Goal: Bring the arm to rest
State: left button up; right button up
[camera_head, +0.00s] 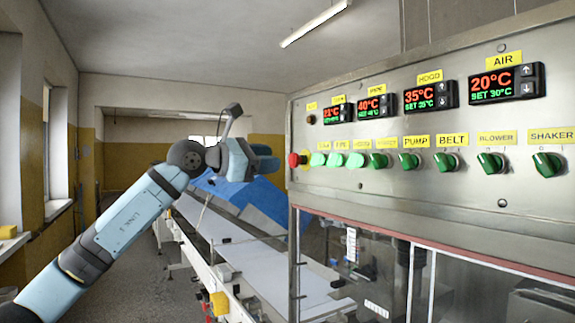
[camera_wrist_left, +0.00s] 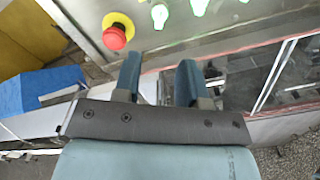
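My left arm reaches up from the lower left of the head view, its blue-grey links bent at a dark joint. My left gripper (camera_head: 267,157) is raised just left of the control panel (camera_head: 440,209), near the red stop button (camera_head: 294,160). In the left wrist view its two blue fingers (camera_wrist_left: 158,78) stand apart with nothing between them. There the red button (camera_wrist_left: 117,33) is beyond the left finger, and I see a gap between them. My right gripper is in neither view.
The panel carries lit temperature displays (camera_head: 431,97) and several green knobs (camera_head: 447,162). Below it is a glazed cabinet (camera_head: 460,285). A white conveyor (camera_head: 245,262) runs along its left side, with a blue sloped piece (camera_head: 245,195) behind. The floor (camera_head: 150,285) at left is open.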

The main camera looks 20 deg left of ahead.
pick_arm(q)
jog(key=shift+v, duration=0.85)
